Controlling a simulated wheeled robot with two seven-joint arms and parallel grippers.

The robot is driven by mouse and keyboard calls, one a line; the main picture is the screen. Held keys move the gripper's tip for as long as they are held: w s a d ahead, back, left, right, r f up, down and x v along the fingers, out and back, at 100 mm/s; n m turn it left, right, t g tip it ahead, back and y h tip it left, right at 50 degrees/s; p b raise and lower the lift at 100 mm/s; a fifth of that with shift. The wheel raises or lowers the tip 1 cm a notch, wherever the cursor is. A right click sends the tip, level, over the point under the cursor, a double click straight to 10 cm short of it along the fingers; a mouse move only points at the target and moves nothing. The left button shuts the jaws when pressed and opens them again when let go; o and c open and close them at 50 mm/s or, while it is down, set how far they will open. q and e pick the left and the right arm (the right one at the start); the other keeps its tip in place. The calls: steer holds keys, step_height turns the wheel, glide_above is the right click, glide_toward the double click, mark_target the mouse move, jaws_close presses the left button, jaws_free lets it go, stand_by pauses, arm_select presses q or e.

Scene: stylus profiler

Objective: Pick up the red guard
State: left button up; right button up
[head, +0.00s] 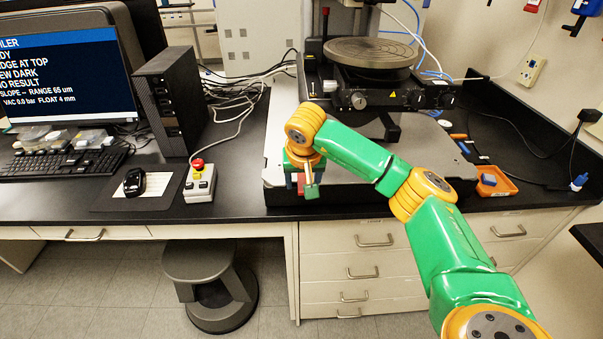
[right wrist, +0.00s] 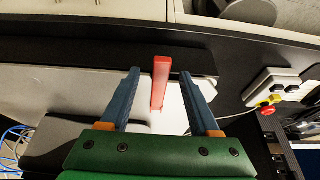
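The red guard (right wrist: 160,82) is a narrow upright red bar in the right wrist view, standing over a light plate. My right gripper (right wrist: 160,74) is open, with one blue finger on each side of the guard and a visible gap on both sides. In the head view my right gripper (head: 302,188) points down at the front left corner of the instrument's base plate. A small patch of red shows between its fingers there; most of the guard is hidden. My left gripper is in neither view.
The stylus profiler with its round stage (head: 370,52) stands behind my right arm. A control box (head: 200,184) with a red button sits left of the gripper. An orange tray (head: 497,182) lies at the right. The bench's front edge is close to the gripper.

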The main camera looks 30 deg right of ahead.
jaws_close()
steer(key=shift+w, duration=0.1)
steer(key=shift+r+b, duration=0.3)
steer(key=s+a+r, duration=0.7)
steer(key=s+r, duration=0.5)
steer(key=shift+a+r+b, duration=0.2)
steer(key=shift+b, duration=0.1)
steer(key=c, duration=0.8)
jaws_free()
jaws_close()
